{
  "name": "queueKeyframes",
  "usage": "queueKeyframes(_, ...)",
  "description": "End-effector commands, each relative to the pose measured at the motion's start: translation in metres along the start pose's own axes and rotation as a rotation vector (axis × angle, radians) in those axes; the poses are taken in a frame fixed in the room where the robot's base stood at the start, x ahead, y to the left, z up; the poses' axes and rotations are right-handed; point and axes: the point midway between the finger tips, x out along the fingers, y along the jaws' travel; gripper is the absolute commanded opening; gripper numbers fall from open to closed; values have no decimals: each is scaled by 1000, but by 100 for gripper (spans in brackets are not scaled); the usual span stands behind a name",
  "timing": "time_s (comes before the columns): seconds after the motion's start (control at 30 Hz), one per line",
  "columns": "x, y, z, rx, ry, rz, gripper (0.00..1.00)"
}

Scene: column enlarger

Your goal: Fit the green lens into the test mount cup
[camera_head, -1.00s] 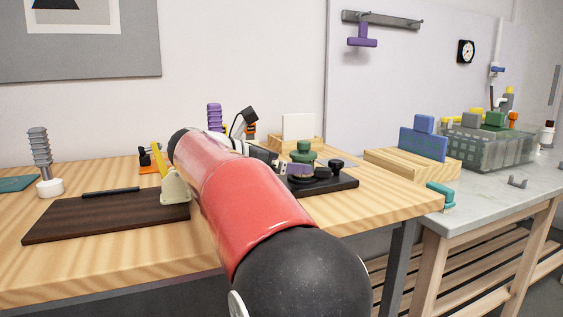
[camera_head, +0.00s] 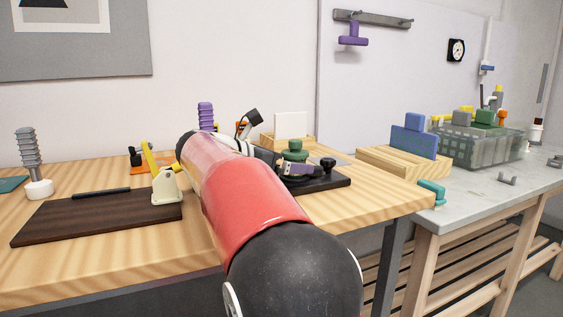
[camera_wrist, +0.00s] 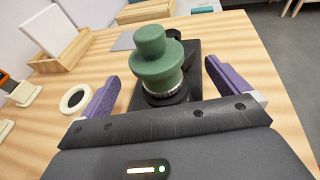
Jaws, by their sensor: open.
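The green lens (camera_wrist: 154,60) is a stepped green piece with a silver band near its bottom. It stands upright in a round black cup (camera_wrist: 166,96) on a black base. I cannot tell how deep it sits. In the head view the lens (camera_head: 293,150) shows above the black base (camera_head: 335,182) on the wooden table. My gripper (camera_wrist: 162,72) is open, with one purple finger on each side of the lens and gaps visible between. In the head view a purple finger partly covers the lens's lower part and the cup.
A black knob (camera_head: 328,164) stands on the base's right end. A wooden block with a white card (camera_head: 291,125) is behind. A white ring (camera_wrist: 75,99) lies left of my gripper. A dark board (camera_head: 95,215) with a cream holder (camera_head: 166,188) is at left.

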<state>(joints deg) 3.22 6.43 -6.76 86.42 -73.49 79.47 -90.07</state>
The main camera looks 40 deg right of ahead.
Motion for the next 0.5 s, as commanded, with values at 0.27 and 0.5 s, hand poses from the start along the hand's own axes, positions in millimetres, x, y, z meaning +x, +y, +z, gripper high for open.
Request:
queueKeyframes(0.27,5,0,0,0,0,0,100)
queueKeyframes(0.5,4,0,0,0,0,0,100)
